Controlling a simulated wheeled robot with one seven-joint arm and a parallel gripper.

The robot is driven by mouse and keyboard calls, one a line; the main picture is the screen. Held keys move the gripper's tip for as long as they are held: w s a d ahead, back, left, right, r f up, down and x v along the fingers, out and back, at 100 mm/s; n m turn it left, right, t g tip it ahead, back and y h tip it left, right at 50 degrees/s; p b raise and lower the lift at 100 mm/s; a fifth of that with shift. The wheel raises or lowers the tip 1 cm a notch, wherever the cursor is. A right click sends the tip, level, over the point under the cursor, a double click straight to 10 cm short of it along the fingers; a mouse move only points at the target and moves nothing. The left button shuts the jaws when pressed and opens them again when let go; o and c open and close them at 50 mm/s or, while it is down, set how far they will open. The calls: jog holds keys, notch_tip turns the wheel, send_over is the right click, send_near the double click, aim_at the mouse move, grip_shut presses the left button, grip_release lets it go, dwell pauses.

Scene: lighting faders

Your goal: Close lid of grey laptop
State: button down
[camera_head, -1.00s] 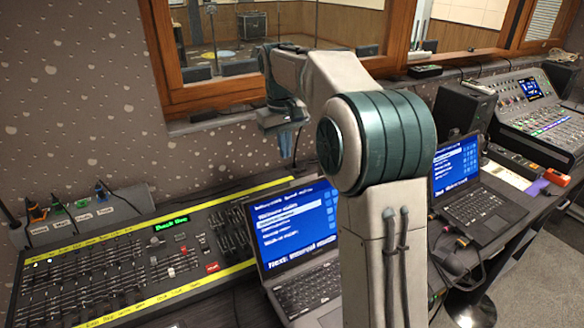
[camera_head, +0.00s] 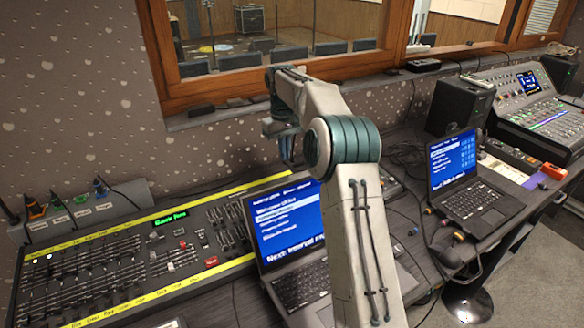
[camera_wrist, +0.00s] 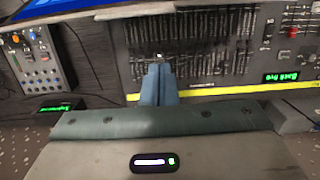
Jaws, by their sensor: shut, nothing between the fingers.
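A dark grey laptop (camera_head: 287,222) stands open in the middle of the desk, its screen lit blue. My arm covers its right part. A second dark laptop (camera_head: 455,160) stands open farther right; I cannot tell by colour which one is the grey one. My gripper (camera_head: 287,148) is shut and empty, pointing down above and behind the top edge of the nearer laptop's screen, apart from it. In the wrist view, its blue fingers (camera_wrist: 159,84) are together over the fader console. A blue screen (camera_wrist: 45,10) shows at that view's top left corner.
A lighting fader console (camera_head: 120,262) with yellow strips lies left of the nearer laptop. A mixing console (camera_head: 545,115), a black speaker (camera_head: 457,105) and loose cables (camera_head: 405,150) are at the right. A wall and window frame (camera_head: 230,92) stand behind.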

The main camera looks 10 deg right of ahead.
jog(key=shift+s+d+f, duration=0.25)
jog(key=shift+s+f, duration=0.5)
jog(key=shift+s, duration=0.2)
jog(key=shift+s+d+f, duration=0.2)
jog(key=shift+s+f, duration=0.55)
jog(key=shift+s, duration=0.15)
jog(key=shift+s+d, duration=0.1)
